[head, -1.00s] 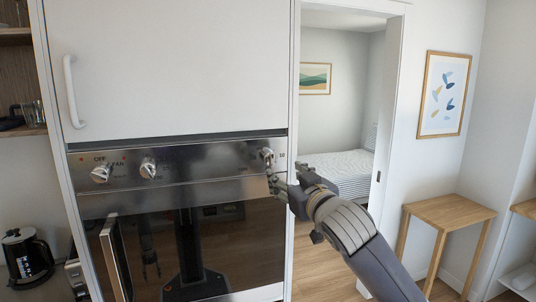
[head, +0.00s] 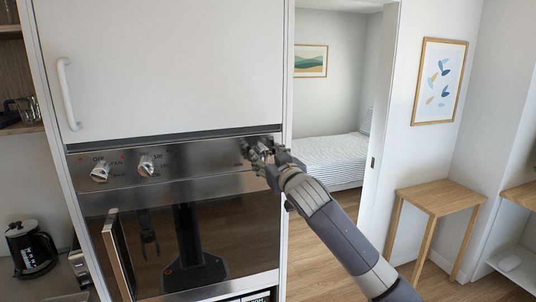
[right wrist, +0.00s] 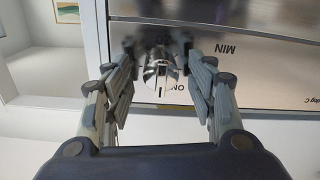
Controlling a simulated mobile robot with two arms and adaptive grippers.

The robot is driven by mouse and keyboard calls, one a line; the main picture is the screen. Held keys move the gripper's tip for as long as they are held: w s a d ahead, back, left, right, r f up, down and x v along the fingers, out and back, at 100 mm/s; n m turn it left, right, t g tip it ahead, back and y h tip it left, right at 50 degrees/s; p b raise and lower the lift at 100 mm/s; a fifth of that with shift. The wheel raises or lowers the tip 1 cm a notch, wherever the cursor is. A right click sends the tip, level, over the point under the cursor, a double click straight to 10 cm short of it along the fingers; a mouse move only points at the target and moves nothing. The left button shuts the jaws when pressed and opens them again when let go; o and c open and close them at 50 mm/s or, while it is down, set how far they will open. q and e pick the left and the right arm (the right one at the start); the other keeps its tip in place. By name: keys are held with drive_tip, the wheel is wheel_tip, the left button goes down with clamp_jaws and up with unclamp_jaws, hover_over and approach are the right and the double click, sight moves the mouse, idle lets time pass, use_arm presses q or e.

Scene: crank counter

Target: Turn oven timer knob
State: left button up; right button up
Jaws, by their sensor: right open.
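The oven timer knob (right wrist: 162,84) is a shiny metal knob on the steel control panel (head: 205,162), near its right end. In the head view my right gripper (head: 258,150) covers it. In the right wrist view the knob lies between the two fingers of my right gripper (right wrist: 158,46), with a visible gap on each side. The right gripper is open, its fingertips close to the panel. Printed marks such as MIN show beside the knob. My left gripper is not in view.
Two other knobs, a left one (head: 100,172) and a right one (head: 146,165), sit on the panel's left side. The oven door handle (head: 118,255) sticks out below. A white cabinet door (head: 170,70) is above. A doorway and a small wooden table (head: 440,196) are to the right.

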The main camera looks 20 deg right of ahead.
drive_tip(key=shift+w, duration=0.15)
drive_tip(key=c, duration=1.1)
drive_tip(key=shift+n, duration=0.4)
drive_tip(key=n, duration=0.3)
drive_tip(key=shift+n, duration=2)
drive_tip(key=shift+f, duration=0.1)
drive_tip(key=o, duration=1.1)
